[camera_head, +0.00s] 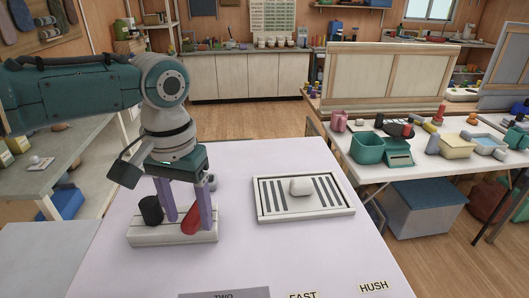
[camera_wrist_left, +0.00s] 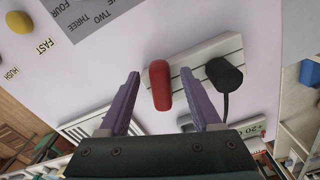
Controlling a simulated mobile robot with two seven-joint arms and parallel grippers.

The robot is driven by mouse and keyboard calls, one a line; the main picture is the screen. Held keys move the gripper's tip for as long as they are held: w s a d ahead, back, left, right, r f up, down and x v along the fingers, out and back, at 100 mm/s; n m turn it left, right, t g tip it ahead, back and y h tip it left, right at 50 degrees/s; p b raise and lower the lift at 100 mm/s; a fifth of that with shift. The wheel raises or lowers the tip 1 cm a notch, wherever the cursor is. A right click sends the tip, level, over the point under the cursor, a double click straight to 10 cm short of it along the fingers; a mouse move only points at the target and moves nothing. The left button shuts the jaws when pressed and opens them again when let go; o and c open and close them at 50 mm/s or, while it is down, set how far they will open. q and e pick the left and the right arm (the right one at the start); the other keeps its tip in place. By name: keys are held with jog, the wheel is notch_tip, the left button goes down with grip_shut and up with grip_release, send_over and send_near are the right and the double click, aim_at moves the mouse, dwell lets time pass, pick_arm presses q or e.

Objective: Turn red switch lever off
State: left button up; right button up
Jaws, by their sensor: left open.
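The red switch lever (camera_head: 191,221) is on a white slatted base (camera_head: 146,239) on the pale table, leaning in the head view. It also shows in the left wrist view (camera_wrist_left: 160,88), in the gap between the purple fingers. My left gripper (camera_head: 187,225) points down over the base with its fingers apart, one on each side of the lever. In the left wrist view the gripper (camera_wrist_left: 160,74) shows clear space on both sides of the lever. I cannot tell the lever's on or off position. My right gripper is not in view.
A black knob (camera_head: 150,210) stands on the same base, close left of the gripper. A white framed tray (camera_head: 262,211) with a pale block (camera_head: 301,187) lies to the right. Labels lie at the front edge. Table between base and tray is clear.

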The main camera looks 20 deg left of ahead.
aim_at(189, 218)
pick_arm(q)
notch_tip(189, 218, up, 10)
jog(key=shift+f, duration=0.2)
dwell(0.4)
